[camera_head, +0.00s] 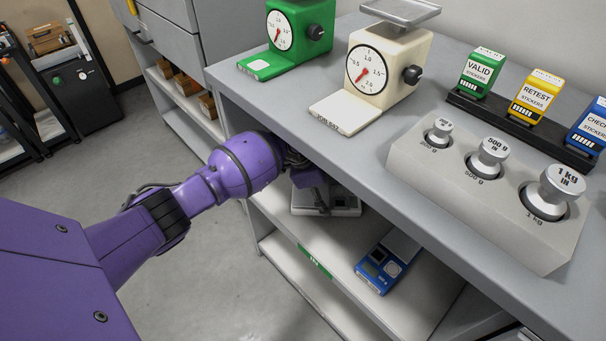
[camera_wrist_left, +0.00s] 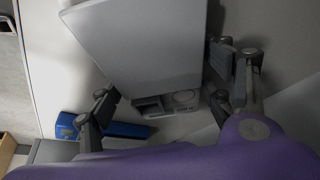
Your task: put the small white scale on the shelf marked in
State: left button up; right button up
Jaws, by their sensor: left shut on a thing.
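The small white scale (camera_head: 345,201) is under the tabletop, at the shelf (camera_head: 290,232) with a green label (camera_head: 314,262) on its front edge. I cannot read that label. My left gripper (camera_head: 322,200) reaches in below the table edge and is shut on the scale; the tabletop and wrist partly hide it. In the left wrist view the scale's flat top (camera_wrist_left: 140,40) lies between the two fingers of my gripper (camera_wrist_left: 165,98), its small display and round button facing them. I cannot tell whether the scale touches the shelf. My right gripper is not in view.
A blue scale (camera_head: 388,262) lies on the same shelf to the right. A lower shelf (camera_head: 335,312) is below. On the tabletop stand a green dial scale (camera_head: 290,38), a cream dial scale (camera_head: 388,65), sticker boxes and a weight block (camera_head: 475,210).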

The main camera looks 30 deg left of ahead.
pick_arm(q)
jog(key=shift+w+r, duration=0.15)
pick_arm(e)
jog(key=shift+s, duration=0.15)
pick_arm(q)
jog(key=o, duration=1.5)
jog(key=shift+c, duration=0.2)
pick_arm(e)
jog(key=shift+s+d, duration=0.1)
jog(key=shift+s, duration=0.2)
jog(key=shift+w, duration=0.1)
